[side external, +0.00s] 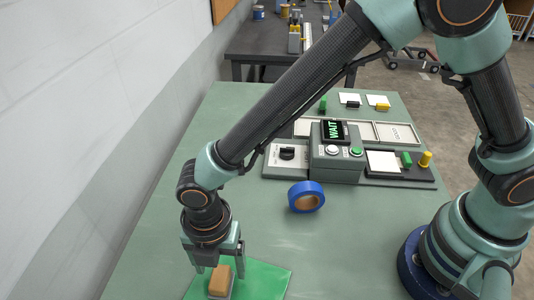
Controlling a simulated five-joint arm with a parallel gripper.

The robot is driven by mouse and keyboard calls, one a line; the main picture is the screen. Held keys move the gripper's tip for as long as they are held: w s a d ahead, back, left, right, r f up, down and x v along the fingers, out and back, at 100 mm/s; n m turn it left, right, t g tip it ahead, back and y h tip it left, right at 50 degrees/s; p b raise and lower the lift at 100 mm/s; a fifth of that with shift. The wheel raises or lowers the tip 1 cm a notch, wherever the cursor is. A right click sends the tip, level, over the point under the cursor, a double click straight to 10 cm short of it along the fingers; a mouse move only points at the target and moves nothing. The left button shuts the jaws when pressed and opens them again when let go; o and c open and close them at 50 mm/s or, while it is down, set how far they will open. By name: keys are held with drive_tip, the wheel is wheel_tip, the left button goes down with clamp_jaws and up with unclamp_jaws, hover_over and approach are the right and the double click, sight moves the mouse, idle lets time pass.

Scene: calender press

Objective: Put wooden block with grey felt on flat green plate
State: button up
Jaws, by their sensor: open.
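The wooden block (220,279) is a small tan block at the bottom of the side external view. A strip of grey shows along its lower edge, which looks like the felt. It is on the flat green plate (262,278), near the plate's left part. My gripper (217,265) points down over the block. Its fingers are apart, one to either side of the block's top. I cannot tell whether a finger touches the block. The plate's front part is cut off by the picture edge.
A blue tape roll (306,197) lies on the green table (263,226). Behind it stands a grey press box with a display reading WAIT (335,131). Small green and yellow pieces and white cards lie farther back and right. A wall (90,120) runs along the left.

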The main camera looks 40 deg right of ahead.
sight(220, 270)
wheel_tip(220, 270, up, 10)
drive_tip(key=w+d+r+m+t, duration=0.1)
drive_tip(key=w+d+r+m, duration=0.4)
drive_tip(key=d, duration=0.3)
drive_tip(key=s+d+r+m+t, duration=0.1)
drive_tip(key=d+r+m+t, duration=0.1)
drive_tip(key=d+m, duration=0.9)
drive_tip(key=s+d+r+m+t, duration=0.2)
drive_tip(key=d+r+m, duration=0.3)
drive_tip(key=d+m, duration=0.6)
drive_tip(key=d, duration=0.3)
drive_tip(key=shift+d+t, duration=0.25)
drive_tip(key=shift+t, duration=0.05)
